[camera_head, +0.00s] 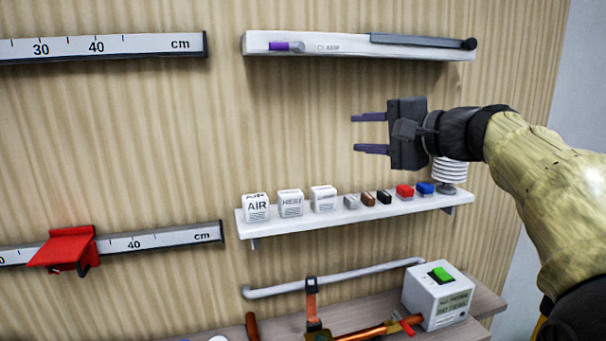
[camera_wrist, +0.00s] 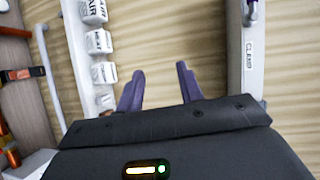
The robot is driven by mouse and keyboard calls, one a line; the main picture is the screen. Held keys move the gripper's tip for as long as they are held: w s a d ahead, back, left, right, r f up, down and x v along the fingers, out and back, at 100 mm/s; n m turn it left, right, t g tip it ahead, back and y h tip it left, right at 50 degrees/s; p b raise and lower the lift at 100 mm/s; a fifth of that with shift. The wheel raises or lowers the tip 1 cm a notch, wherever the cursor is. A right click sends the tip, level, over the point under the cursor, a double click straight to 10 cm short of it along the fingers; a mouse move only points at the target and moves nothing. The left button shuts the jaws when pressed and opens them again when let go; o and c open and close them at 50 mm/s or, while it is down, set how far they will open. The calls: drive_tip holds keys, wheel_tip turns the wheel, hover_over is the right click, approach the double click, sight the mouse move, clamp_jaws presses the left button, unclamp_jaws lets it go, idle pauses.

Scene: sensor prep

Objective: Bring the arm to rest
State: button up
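My gripper (camera_head: 372,133) is in front of the wood-grain wall, above the right part of the white shelf and below the upper white rail. Its two purple fingers point left in the head view and stand apart with nothing between them. In the wrist view the open gripper (camera_wrist: 158,88) shows bare wall between and beyond its fingers. My arm reaches in from the right edge of the head view.
The white shelf (camera_head: 350,215) holds white labelled cubes (camera_head: 290,203), several small coloured blocks (camera_head: 404,191) and a ribbed white part (camera_head: 450,171). The rail (camera_head: 350,48) is above. A red slider (camera_head: 65,248) sits on the lower ruler. A green-switch box (camera_head: 437,297) stands below right.

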drive_tip(key=s+f+n+g+h+p, duration=0.1)
drive_tip(key=s+f+g+h, duration=0.15)
drive_tip(key=f, duration=1.05)
drive_tip(key=s+f+g+h+p, duration=0.2)
drive_tip(key=f+g+h, duration=0.15)
drive_tip(key=f, duration=0.85)
drive_tip(key=s+d+f+n+g+h+p, duration=0.2)
drive_tip(key=s+f+n+h, duration=0.3)
drive_tip(key=s+f, duration=1)
drive_tip(key=d+n+g, duration=0.1)
drive_tip(key=n, duration=0.2)
drive_tip(key=shift+s, duration=0.2)
